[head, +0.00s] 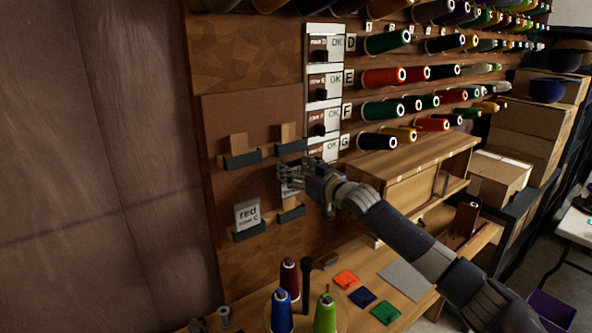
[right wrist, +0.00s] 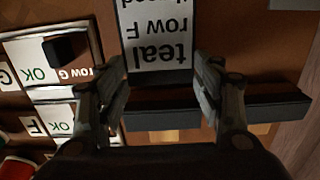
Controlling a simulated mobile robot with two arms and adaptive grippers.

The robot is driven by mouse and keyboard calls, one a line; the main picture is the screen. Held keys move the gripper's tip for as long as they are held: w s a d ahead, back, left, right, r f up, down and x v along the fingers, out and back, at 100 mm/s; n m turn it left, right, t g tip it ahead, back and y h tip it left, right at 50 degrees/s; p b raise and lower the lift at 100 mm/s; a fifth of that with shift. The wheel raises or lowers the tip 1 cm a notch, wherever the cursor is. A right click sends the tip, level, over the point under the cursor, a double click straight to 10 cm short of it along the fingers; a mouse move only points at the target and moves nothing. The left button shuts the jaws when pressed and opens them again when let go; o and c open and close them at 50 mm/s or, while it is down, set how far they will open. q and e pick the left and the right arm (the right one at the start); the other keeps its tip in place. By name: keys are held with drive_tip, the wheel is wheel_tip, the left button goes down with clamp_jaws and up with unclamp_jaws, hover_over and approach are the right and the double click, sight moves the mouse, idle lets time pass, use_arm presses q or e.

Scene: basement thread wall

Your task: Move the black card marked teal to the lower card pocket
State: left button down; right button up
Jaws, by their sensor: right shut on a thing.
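The card marked teal (right wrist: 158,40) has a pale face with black print reading "teal row F" and a dark edge. My right gripper (right wrist: 160,85) is shut on it, with a finger at each side. In the head view the card (head: 291,181) is partly hidden by my right gripper (head: 299,176). It is held in front of the brown board, below the upper right pocket (head: 291,147) and above the lower right pocket (head: 291,214). That lower pocket has a bare wood slip behind it. My left gripper is not in view.
The lower left pocket (head: 249,231) holds a card marked red (head: 247,213). The upper left pocket (head: 241,159) has a wood slip. Row labels (head: 324,88) and thread spools are to the right. Blue (head: 281,312), dark red and green cones stand on the bench (head: 325,282) below.

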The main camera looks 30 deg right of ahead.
sight(296, 191)
wheel_tip(296, 191, down, 4)
drive_tip(key=shift+w+d+r+b, duration=0.1)
drive_tip(key=shift+r+b, duration=0.15)
drive_tip(key=shift+b, duration=0.95)
drive_tip(key=shift+f+b, duration=0.4)
drive_tip(key=shift+f, duration=1)
drive_tip(key=shift+w+p, duration=0.1)
drive_tip(key=shift+p, duration=0.2)
drive_tip(key=shift+f, duration=0.35)
drive_tip(key=o, duration=1.1)
